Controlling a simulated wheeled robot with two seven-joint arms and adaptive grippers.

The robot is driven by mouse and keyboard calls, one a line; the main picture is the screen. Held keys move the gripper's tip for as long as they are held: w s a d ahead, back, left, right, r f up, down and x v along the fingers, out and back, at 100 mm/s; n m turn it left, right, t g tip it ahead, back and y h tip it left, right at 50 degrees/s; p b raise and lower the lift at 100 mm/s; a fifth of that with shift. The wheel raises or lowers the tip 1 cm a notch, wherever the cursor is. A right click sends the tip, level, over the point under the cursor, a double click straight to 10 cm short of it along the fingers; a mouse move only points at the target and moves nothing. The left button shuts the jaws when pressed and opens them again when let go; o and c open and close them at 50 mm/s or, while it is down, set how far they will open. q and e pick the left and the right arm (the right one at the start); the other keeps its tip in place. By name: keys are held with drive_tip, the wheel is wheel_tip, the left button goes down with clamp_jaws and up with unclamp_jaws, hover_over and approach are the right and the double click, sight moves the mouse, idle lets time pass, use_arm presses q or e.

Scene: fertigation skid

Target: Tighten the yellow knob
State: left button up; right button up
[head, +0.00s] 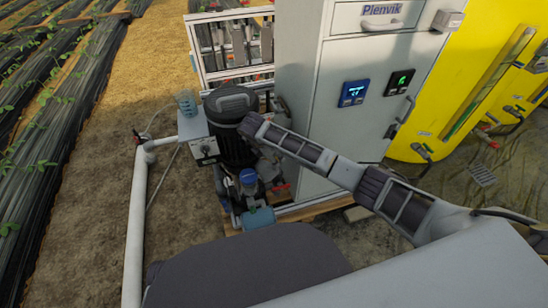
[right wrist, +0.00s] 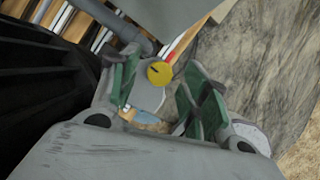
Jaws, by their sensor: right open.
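The yellow knob (right wrist: 159,73) is a small round disc with a dark mark across its face. It shows in the right wrist view, in the gap between the green-padded fingers of my right gripper (right wrist: 163,79). The gripper is open, with a finger on either side of the knob in the picture. I cannot tell how far the knob is beyond the fingertips, and no contact is clear. In the head view my right arm reaches in to the pump beside the cabinet. There the knob cannot be made out. My left gripper is not in view.
A dark pump motor (head: 231,122) stands left of the grey cabinet (head: 355,95). A control box (head: 205,150) and a white pipe (head: 137,225) are at its left. A yellow tank (head: 470,80) stands at the right. Bare soil lies left of the skid.

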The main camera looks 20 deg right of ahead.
drive_tip(key=v, duration=1.1)
drive_tip(key=shift+s+a, duration=0.1)
drive_tip(key=shift+s, duration=0.05)
idle(0.5)
